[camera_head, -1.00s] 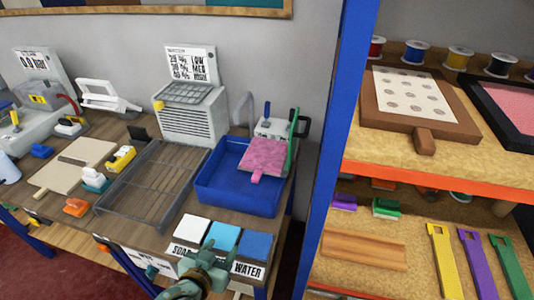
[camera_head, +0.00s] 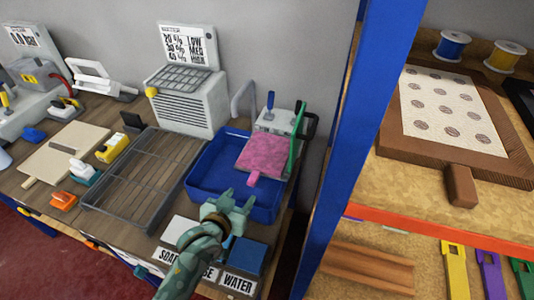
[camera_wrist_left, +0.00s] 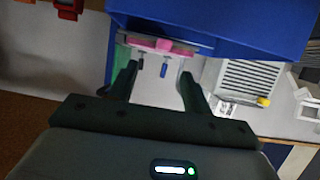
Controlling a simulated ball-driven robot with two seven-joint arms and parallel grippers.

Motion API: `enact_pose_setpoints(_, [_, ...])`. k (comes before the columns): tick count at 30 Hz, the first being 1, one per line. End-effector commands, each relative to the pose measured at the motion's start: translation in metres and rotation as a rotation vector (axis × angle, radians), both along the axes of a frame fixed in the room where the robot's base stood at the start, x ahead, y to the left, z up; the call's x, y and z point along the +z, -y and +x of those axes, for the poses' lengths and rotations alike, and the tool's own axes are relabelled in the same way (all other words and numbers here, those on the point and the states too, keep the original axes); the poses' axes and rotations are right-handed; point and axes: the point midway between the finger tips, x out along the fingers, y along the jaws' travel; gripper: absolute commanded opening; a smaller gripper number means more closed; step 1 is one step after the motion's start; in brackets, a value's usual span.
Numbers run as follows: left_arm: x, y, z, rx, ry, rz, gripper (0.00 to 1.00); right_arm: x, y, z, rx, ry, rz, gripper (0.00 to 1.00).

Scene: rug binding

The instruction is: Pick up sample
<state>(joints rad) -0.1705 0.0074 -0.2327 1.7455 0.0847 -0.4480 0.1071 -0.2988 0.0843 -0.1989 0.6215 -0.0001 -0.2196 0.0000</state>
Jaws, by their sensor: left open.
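A pink fuzzy sample (camera_head: 262,155) with a short pink tab lies tilted over the back right of a blue tub (camera_head: 207,174). A green upright piece (camera_head: 297,136) stands at its right edge. In the left wrist view a pink edge (camera_wrist_left: 160,45) shows beyond my fingers, under the blue tub wall (camera_wrist_left: 215,24). My left gripper (camera_head: 238,199) is open and empty, in front of the tub and just below the pink tab in the picture. Its two fingers also show in the left wrist view (camera_wrist_left: 160,86), apart. My right gripper is not in view.
A wire-topped tray (camera_head: 146,178) and a vented white box (camera_head: 189,104) stand left of the tub. Labelled pads, one marked WATER (camera_head: 247,256), lie in front. A blue shelf post (camera_head: 345,150) rises close on the right. A brown board with a dotted sheet (camera_head: 452,108) lies on the shelf.

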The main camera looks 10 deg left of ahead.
Motion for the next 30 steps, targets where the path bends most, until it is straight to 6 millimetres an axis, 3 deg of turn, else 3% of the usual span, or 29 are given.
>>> enact_pose_setpoints(4, [-0.014, 0.008, 0.032, 0.0, 0.002, 0.0, 0.49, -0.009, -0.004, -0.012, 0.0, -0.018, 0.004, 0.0])
enact_pose_setpoints(13, [-0.023, 0.013, 0.061, 0.0, 0.001, 0.001, 0.49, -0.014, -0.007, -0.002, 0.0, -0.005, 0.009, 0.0])
enact_pose_setpoints(19, [-0.032, 0.017, 0.092, 0.0, 0.001, 0.0, 0.49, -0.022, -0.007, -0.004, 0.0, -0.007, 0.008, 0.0])
enact_pose_setpoints(29, [-0.035, 0.019, 0.103, 0.0, 0.001, 0.001, 0.49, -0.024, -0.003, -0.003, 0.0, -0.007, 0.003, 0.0])
enact_pose_setpoints(30, [-0.035, 0.019, 0.103, 0.0, 0.001, 0.001, 0.41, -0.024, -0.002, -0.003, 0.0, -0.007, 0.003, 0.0])
